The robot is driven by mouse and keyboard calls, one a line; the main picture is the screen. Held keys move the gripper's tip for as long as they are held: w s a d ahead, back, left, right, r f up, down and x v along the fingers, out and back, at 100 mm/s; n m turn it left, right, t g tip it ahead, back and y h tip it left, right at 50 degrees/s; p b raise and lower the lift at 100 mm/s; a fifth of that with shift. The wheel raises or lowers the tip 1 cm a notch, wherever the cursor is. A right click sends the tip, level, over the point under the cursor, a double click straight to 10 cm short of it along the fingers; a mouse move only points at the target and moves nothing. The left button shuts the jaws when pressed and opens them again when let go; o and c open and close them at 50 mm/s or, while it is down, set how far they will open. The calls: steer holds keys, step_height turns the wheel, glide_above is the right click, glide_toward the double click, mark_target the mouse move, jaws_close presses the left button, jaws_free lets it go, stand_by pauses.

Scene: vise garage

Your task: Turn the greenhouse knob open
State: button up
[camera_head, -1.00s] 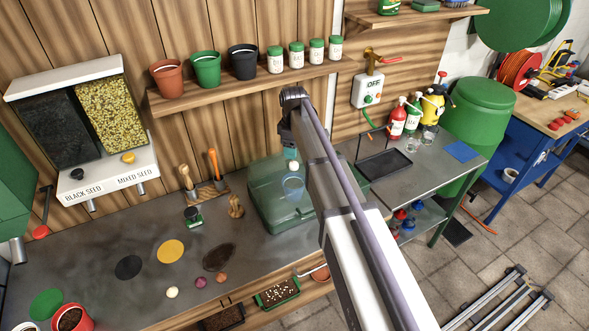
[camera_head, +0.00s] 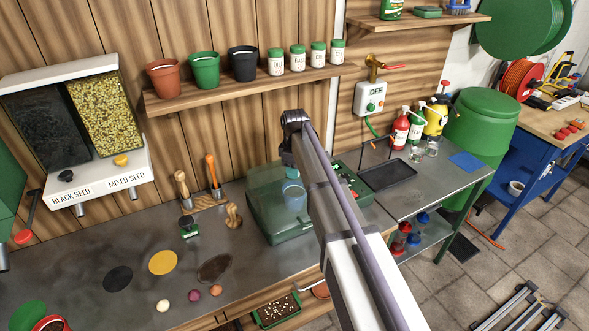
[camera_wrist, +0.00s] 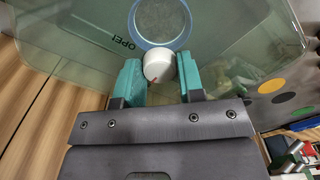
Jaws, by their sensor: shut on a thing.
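The greenhouse, a see-through green box (camera_head: 265,225), stands on the grey bench, partly hidden behind my arm in the head view. In the wrist view its clear green wall (camera_wrist: 225,30) fills the upper part, with a blue-rimmed round opening and partly readable "OPE" lettering. The knob (camera_wrist: 159,66) is white and rounded with a small red mark. My gripper (camera_wrist: 161,80) has its teal fingers on both sides of the knob and is shut on it. In the head view the fingertips and knob are hidden.
Two seed dispensers (camera_head: 110,180) hang at left. A wooden shelf (camera_head: 245,92) with pots and jars runs above the bench. A black tray (camera_head: 387,175) and bottles (camera_head: 400,130) stand to the right.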

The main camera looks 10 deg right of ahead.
steer(key=shift+c, duration=0.9)
steer(key=shift+m, duration=0.4)
steer(key=m, duration=0.3)
steer(key=shift+m, duration=0.3)
steer(key=m, duration=0.9)
steer(key=shift+m, duration=2.2)
